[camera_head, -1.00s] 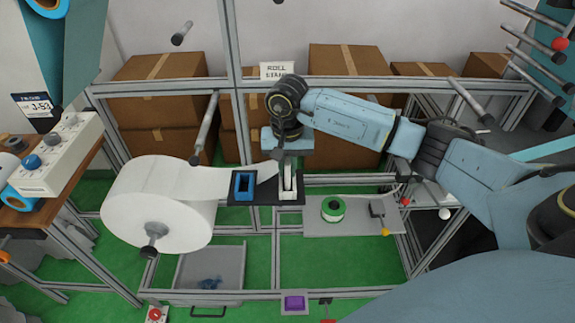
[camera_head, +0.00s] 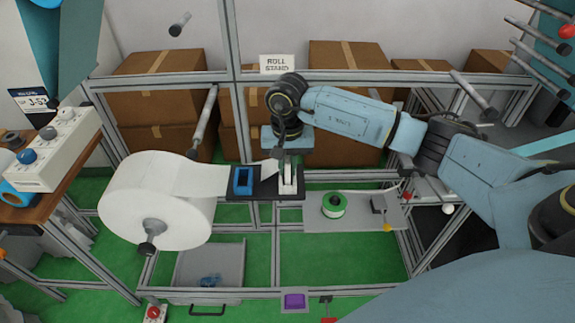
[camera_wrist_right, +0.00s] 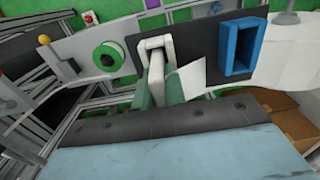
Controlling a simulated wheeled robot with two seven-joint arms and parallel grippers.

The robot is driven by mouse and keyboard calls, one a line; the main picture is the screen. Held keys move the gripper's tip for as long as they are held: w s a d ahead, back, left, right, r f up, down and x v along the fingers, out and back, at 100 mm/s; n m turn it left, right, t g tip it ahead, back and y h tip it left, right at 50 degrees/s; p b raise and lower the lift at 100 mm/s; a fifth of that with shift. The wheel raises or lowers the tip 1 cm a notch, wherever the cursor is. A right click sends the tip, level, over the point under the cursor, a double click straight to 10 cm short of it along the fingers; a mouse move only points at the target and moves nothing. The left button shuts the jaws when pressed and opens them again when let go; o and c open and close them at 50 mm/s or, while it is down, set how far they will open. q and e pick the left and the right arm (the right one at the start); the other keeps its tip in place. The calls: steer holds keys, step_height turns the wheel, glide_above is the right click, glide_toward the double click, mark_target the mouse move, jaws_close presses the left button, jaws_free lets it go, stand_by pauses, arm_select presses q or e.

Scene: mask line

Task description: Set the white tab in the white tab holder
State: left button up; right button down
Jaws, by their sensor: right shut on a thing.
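The white tab holder (camera_head: 288,183) is an upright white bracket on a dark plate (camera_head: 263,194). In the right wrist view the holder (camera_wrist_right: 154,43) shows as a white arch just ahead of the fingers. My right gripper (camera_head: 283,158) is right behind it, pointing down. In the wrist view its green fingers (camera_wrist_right: 158,92) are shut on a narrow white piece, the white tab (camera_wrist_right: 157,77), which reaches toward the arch. I cannot tell whether the tab touches the holder. A white flap (camera_wrist_right: 187,82) lies beside the right finger. My left gripper is not in view.
A blue frame (camera_head: 242,181) stands left of the holder, beside the web of a large white roll (camera_head: 157,203). A green-and-white spool (camera_head: 334,205) sits on a grey shelf (camera_head: 365,219) to the right. Metal bars surround the plate. Cardboard boxes stand behind.

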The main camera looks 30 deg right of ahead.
steer(key=shift+f+b, duration=0.3)
steer(key=shift+b, duration=0.1)
stand_by(0.8)
steer(key=c, duration=1.4)
jaws_free()
steer(key=shift+o, duration=0.2)
step_height(320, 180, up, 14)
steer(key=shift+f, duration=0.25)
